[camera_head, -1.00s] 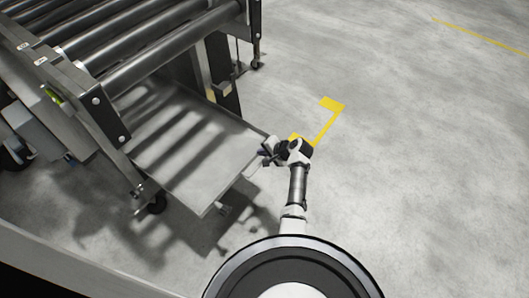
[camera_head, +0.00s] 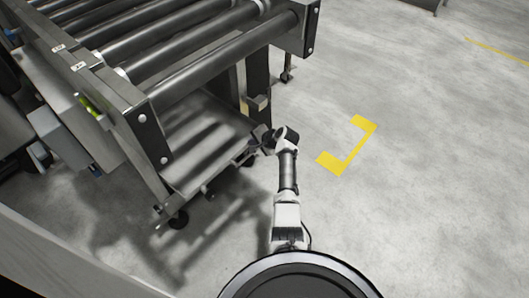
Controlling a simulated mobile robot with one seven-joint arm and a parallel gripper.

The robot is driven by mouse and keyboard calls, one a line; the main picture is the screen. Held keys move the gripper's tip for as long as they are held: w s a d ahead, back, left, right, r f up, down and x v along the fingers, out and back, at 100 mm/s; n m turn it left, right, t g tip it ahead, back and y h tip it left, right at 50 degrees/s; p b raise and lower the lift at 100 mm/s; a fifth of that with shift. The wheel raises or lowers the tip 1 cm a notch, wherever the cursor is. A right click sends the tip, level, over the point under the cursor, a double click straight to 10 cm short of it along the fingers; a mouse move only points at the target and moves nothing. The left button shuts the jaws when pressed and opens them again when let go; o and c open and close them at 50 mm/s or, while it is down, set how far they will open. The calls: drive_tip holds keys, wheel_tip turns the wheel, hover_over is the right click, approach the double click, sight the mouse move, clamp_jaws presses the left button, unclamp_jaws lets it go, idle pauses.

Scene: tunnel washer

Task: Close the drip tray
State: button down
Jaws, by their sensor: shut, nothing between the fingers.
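The drip tray (camera_head: 196,150) is a flat grey metal tray low under the roller conveyor (camera_head: 185,68). Most of it lies beneath the rollers, and a short part with its front edge shows out past the frame. My gripper (camera_head: 253,147) is at the tray's front edge, near its right part, and seems to touch it. The fingers are small and partly hidden by the wrist; they are shut with nothing between them.
The conveyor's end plates and legs stand on both sides of the tray, with a caster (camera_head: 178,219) at the near leg. A yellow floor marking (camera_head: 349,147) lies to the right on open grey floor. A pale ledge (camera_head: 60,255) crosses the lower left.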

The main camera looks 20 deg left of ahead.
drive_tip(key=b, duration=0.7)
approach(229, 132)
drive_tip(key=a, duration=0.1)
drive_tip(key=w+a+f, duration=0.1)
drive_tip(key=a, duration=0.1)
drive_tip(key=a+f, duration=0.1)
drive_tip(key=a, duration=0.1)
drive_tip(key=shift+w+a+f, duration=0.1)
drive_tip(key=shift+w+f, duration=0.15)
drive_tip(key=shift+w, duration=0.1)
drive_tip(key=shift+w+a+r+b, duration=0.1)
drive_tip(key=shift+w+a+b, duration=0.2)
drive_tip(key=shift+a, duration=0.25)
drive_tip(key=shift+a+r, duration=0.15)
drive_tip(key=shift+r, duration=0.15)
